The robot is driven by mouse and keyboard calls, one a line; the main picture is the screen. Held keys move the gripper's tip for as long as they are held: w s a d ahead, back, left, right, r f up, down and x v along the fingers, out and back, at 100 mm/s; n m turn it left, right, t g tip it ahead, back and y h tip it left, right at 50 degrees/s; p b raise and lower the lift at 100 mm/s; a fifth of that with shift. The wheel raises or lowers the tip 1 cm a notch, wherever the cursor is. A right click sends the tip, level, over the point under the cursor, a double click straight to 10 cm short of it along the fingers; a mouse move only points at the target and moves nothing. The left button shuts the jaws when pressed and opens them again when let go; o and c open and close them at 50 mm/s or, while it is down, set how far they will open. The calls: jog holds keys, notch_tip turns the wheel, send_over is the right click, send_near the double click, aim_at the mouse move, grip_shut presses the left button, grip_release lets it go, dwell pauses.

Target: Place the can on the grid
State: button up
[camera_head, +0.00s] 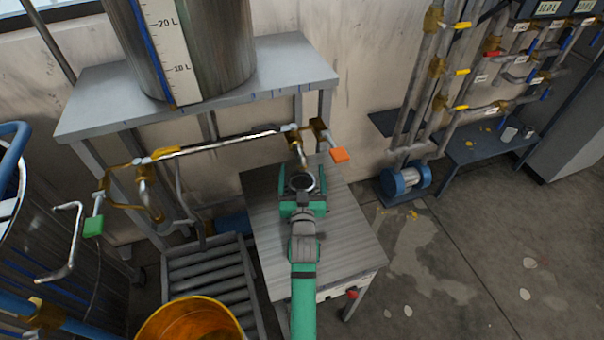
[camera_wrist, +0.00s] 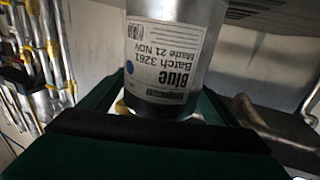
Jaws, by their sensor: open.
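The can (camera_head: 302,181) shows as a round, open-looking top with a bright rim over the far part of the slatted grey table top, which looks like the grid (camera_head: 335,235). In the wrist view the silver can (camera_wrist: 210,40) has a white label reading "blue", "Batch 3261", upside down in the picture. My green gripper (camera_head: 303,194) is at the can, its jaws open on either side of it. In the wrist view the dark green jaws hide one end of the can. The can's base is out of view, so its contact with the grid cannot be told.
A pipe with an orange-handled valve (camera_head: 340,155) ends close above the can. A large steel tank (camera_head: 215,50) stands on a shelf (camera_head: 285,75) behind left. A roller rack (camera_head: 210,270) and an orange drum (camera_head: 190,320) are left. Floor at right is mostly clear.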

jog(key=shift+f, duration=0.4)
jog(key=s+r, duration=0.1)
jog(key=s, duration=1.1)
jog(key=shift+r, duration=0.2)
jog(key=shift+d, duration=0.1)
